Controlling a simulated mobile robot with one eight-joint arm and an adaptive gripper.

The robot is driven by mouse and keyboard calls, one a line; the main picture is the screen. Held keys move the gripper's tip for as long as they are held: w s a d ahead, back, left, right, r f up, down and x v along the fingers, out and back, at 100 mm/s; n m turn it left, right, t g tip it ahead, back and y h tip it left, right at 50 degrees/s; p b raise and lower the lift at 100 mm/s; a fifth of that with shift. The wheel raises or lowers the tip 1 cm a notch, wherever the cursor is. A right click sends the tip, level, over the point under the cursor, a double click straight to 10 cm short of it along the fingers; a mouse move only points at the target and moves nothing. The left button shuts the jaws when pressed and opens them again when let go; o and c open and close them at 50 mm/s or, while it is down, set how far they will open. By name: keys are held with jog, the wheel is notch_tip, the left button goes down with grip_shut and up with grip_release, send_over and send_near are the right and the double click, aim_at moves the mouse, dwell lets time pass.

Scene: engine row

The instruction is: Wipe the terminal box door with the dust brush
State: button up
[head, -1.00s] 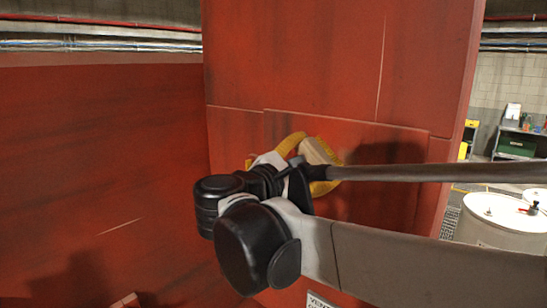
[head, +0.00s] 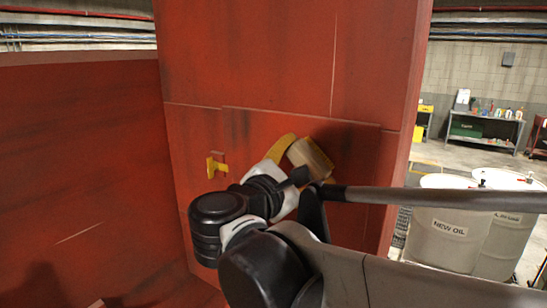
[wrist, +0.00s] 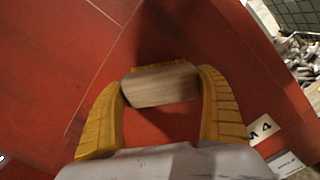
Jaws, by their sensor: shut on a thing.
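The terminal box door (head: 240,125) is a red, smudged panel set in the red wall, with a yellow latch handle (head: 216,167) at its left. My gripper (head: 308,160) is in front of the door's upper right part. Its yellow fingers are shut on the dust brush (head: 310,157), which has a pale wooden body. In the wrist view, my gripper (wrist: 163,88) pinches the brush (wrist: 160,85) between both fingertips, and a thin yellowish edge shows along its far side. A dark shadow lies on the red surface beyond it. I cannot tell whether the bristles touch the door.
Pale drums, one marked NEW OIL (head: 446,226), stand at the right. A workbench (head: 485,128) with bottles is farther back. A red wall (head: 80,150) closes the left side. A label reading "M 4" (wrist: 262,129) shows in the wrist view.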

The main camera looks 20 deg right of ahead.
jog(key=shift+s+d+p, duration=0.4)
jog(key=shift+s+d, duration=0.2)
jog(key=shift+s, duration=0.2)
jog(key=shift+s+d+p, duration=0.4)
jog(key=shift+s+d, duration=0.15)
jog(key=shift+s, duration=0.2)
jog(key=shift+a, duration=0.1)
jog(key=shift+a, duration=0.15)
jog(key=shift+p+v, duration=0.3)
jog(key=shift+v, duration=2.5)
jog(key=v, duration=0.3)
